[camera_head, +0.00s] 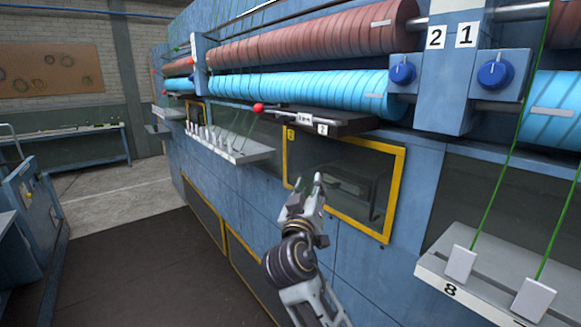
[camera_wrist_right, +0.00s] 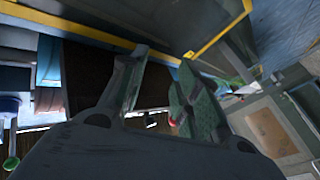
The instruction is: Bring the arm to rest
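My right arm (camera_head: 305,290) reaches up from the bottom of the head view. My right gripper (camera_head: 308,184) is in front of the yellow-framed window (camera_head: 396,190) of the blue machine, with its two fingertips apart. In the right wrist view the two fingers of the right gripper (camera_wrist_right: 163,75) are also spread, with nothing between them. Whether the gripper touches the machine cannot be told. My left gripper shows in neither view.
The blue machine (camera_head: 345,262) runs along the right, with red rolls (camera_head: 310,35), cyan rolls (camera_head: 300,92) and blue knobs (camera_head: 495,71). A shelf numbered 8 (camera_head: 490,290) juts out at the lower right. A red ball (camera_head: 258,108) hangs near the upper shelf. The dark floor (camera_head: 140,265) at left is clear.

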